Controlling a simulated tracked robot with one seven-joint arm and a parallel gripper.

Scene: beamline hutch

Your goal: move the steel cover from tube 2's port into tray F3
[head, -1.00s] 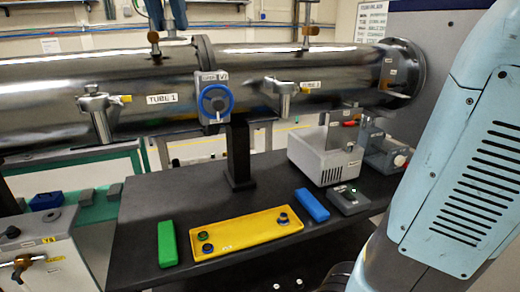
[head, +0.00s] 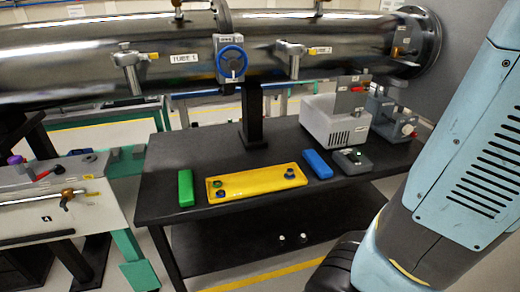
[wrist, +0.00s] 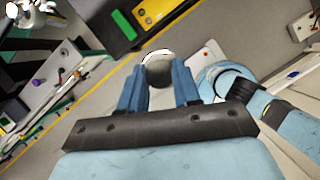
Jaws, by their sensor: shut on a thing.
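My gripper (wrist: 158,84) shows in the wrist view with its two blue fingers shut on a round grey metal piece, the steel cover (wrist: 158,70). It is held clear of any surface, with the floor behind it. In the head view the gripper and cover are out of sight; only my arm shows at the right. Tube 2 (head: 345,38) is the right part of the steel pipe, with a port fitting (head: 290,60) on its front. A yellow tray (head: 250,186) lies on the black table with small green and blue caps in it; its label is unreadable.
The black table (head: 222,152) also carries a green block (head: 185,188), a blue block (head: 317,164), a dark grey box (head: 352,161) and a pale grey instrument (head: 330,125). A grey bench (head: 60,205) stands at the left. A lower shelf lies below the table.

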